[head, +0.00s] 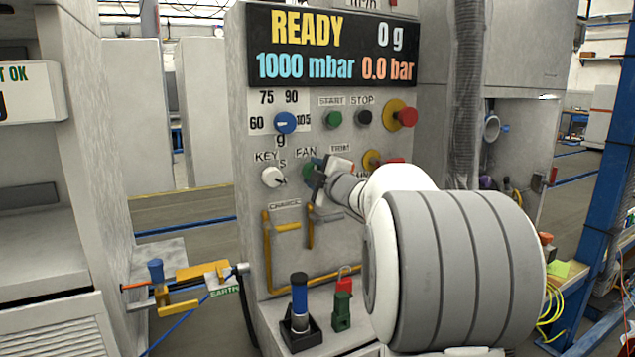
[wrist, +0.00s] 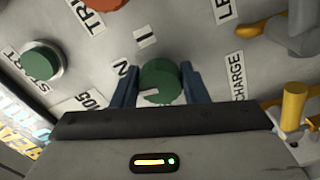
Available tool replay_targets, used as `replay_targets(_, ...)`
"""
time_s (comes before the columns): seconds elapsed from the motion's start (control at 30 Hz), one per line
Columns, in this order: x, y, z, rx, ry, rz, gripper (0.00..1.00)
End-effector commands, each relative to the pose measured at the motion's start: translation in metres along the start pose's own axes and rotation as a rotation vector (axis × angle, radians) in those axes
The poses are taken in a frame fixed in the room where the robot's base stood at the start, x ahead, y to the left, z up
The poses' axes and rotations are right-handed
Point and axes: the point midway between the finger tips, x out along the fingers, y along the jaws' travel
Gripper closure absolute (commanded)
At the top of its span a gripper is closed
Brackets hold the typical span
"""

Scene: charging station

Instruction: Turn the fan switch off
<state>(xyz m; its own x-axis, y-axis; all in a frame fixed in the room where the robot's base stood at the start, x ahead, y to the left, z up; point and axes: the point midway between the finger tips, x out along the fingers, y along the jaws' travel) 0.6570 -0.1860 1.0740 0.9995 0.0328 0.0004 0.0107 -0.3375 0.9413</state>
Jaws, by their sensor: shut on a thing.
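The fan switch is a round green knob (wrist: 158,78) on the grey panel, under the FAN label (head: 306,152). In the wrist view it sits between the two blue fingers of my gripper (wrist: 158,86), which is shut on its sides. A white mark shows on the knob's lower left in that view, and a small "I" label (wrist: 143,37) lies above it. In the head view my gripper (head: 315,182) is at the panel and hides part of the green knob (head: 308,170).
A blue dial (head: 285,122), a green start button (head: 333,119) and a red knob (head: 407,117) are above. Yellow handles (head: 267,250) are below.

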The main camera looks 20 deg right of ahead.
Motion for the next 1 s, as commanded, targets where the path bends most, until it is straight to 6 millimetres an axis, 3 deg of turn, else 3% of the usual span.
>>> replay_targets(0.33, 0.0001, -0.0018, 0.0008, -0.14, -0.001, -0.003, 0.83)
replay_targets(0.87, 0.0002, -0.0011, 0.0001, -0.165, 0.0, -0.003, 0.83)
replay_targets(0.9, 0.0002, -0.0012, 0.0, -0.164, 0.0, -0.003, 0.59)
replay_targets(1.0, 0.0002, -0.0011, -0.0001, -0.164, 0.0, -0.003, 0.51)
